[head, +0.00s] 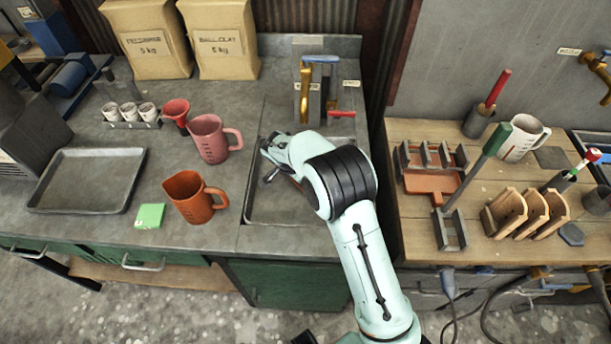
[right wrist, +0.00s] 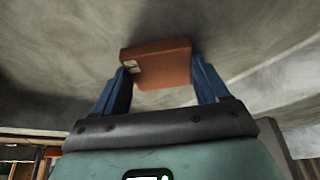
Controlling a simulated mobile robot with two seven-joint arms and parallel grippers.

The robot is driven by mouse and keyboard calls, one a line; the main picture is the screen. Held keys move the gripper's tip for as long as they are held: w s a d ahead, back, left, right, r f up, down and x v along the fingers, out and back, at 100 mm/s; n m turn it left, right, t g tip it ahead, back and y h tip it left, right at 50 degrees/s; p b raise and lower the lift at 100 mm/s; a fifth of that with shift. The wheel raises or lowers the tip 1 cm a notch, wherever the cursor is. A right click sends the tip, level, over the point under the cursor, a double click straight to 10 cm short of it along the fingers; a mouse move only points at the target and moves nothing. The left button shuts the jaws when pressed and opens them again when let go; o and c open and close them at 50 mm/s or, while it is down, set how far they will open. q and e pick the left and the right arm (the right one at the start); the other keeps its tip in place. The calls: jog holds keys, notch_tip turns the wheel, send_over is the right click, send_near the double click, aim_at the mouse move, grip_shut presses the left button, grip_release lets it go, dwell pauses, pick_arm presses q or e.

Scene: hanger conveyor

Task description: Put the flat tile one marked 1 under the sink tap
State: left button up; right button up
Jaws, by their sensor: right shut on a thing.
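My right gripper (right wrist: 158,70) is shut on an orange-brown flat tile (right wrist: 165,62) in the right wrist view, one blue finger on each side. A small pale label shows at the tile's left end; its mark is too small to read. In the head view my right arm reaches over the sink (head: 252,207), with the right gripper (head: 268,172) low at its left side. The brass tap (head: 305,92) stands at the back of the sink, beyond the gripper. My left gripper is in no view.
An orange jug (head: 190,203), a pink jug (head: 207,142) and a green block (head: 150,215) stand left of the sink. A grey tray (head: 38,205) lies farther left. A wooden table (head: 412,222) with racks and a white jug (head: 523,140) is on the right.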

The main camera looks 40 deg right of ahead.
jog(key=shift+w+a+r, duration=0.1)
jog(key=shift+w+a, duration=0.05)
jog(key=shift+a, duration=0.1)
jog(key=o, duration=1.2)
jog(key=shift+r, duration=0.15)
jog(key=v, duration=1.1)
jog(key=shift+a+r, duration=0.2)
jog(key=shift+r, duration=0.1)
